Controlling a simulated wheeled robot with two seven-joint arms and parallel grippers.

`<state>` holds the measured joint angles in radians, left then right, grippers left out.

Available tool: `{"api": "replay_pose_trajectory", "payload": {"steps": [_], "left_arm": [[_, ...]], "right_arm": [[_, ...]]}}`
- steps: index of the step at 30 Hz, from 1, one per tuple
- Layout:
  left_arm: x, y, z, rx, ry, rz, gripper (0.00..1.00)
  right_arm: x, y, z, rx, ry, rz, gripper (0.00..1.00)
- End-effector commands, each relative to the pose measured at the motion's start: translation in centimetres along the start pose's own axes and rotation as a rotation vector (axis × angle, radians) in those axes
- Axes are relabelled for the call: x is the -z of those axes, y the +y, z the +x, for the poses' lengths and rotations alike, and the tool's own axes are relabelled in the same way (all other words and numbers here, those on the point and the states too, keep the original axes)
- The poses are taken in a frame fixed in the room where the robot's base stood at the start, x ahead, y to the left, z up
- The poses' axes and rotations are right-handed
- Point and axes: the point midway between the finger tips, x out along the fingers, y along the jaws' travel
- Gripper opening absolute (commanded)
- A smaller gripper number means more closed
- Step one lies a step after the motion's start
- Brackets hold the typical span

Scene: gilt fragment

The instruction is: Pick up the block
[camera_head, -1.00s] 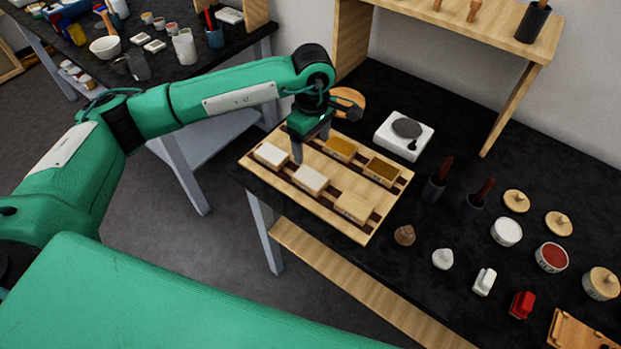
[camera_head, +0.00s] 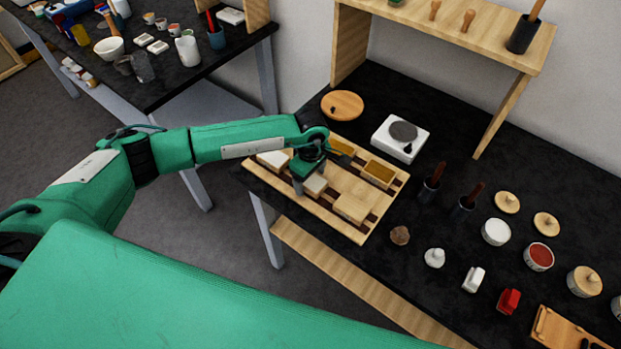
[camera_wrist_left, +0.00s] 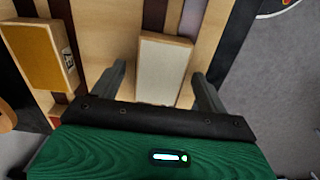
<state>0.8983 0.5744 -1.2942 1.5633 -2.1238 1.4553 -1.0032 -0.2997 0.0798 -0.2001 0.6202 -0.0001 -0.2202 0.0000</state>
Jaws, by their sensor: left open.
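Several small blocks sit on a striped wooden board (camera_head: 330,225) at the table's near left corner. A white-topped block (camera_head: 315,185) in the middle of the near row is partly hidden by my left gripper (camera_head: 305,182). In the left wrist view this block (camera_wrist_left: 163,70) lies between the two spread fingers of the gripper (camera_wrist_left: 160,85), with gaps on both sides. The gripper is open and empty, low over the block. Another white-topped block (camera_head: 272,160), a plain wooden block (camera_head: 352,207) and an ochre-topped block (camera_head: 378,173) share the board; an ochre one shows in the wrist view (camera_wrist_left: 35,55).
A white scale-like device (camera_head: 400,138) and a round wooden lid (camera_head: 342,105) stand behind the board. Dark cups with handles (camera_head: 430,190), jars and small stoppers are to the right. A wooden shelf (camera_head: 450,35) rises at the back. A second table (camera_head: 170,85) holds bowls.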

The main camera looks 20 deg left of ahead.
Motion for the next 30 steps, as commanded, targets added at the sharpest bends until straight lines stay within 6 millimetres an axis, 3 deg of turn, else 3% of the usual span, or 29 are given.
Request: {"api": "replay_pose_trajectory", "payload": {"steps": [5,13,23,30], "left_arm": [[0.0,0.0,0.1,-0.001,0.0,0.0,0.76],[0.0,0.0,0.1,-0.001,0.0,0.0,0.27],[0.0,0.1,-0.2,-0.002,0.0,0.0,0.27],[0.1,0.1,-2.5,-0.005,0.0,0.001,0.27]], "right_arm": [[0.0,0.0,0.1,0.0,0.0,0.0,0.36],[0.0,0.0,0.1,0.0,0.0,0.0,0.36],[0.0,0.0,0.2,0.0,0.0,0.0,0.36],[-0.1,0.0,1.2,0.0,0.0,0.0,0.36]]}}
